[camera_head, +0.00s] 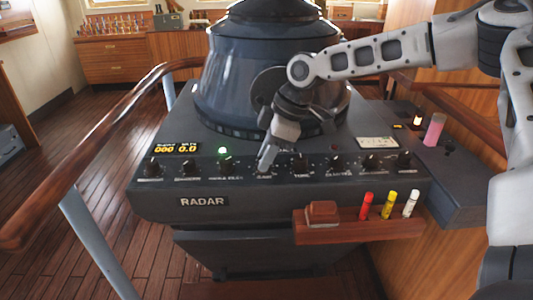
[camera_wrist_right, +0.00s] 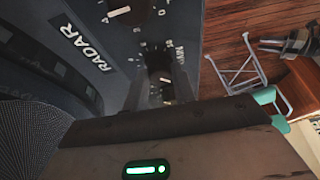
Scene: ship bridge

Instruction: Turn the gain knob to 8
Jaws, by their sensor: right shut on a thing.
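The gain knob is one of a row of black knobs along the front of the dark RADAR console (camera_head: 160,205). In the head view my right gripper (camera_head: 266,163) reaches down over it and hides most of it, with the GAIN label just below. In the right wrist view the gain knob (camera_wrist_right: 162,88) sits between the two fingers of my right gripper (camera_wrist_right: 160,95), which is shut on it. A white pointer mark shows on it, but the number it points at is not clear. My left gripper is out of view.
Neighbouring knobs stand close on both sides, such as the tone knob (camera_head: 301,162). A wooden tray (camera_head: 330,231) with red, yellow and white markers juts out front right. A wooden handrail (camera_head: 100,142) runs along the left. A pink cylinder (camera_head: 434,130) stands at the right.

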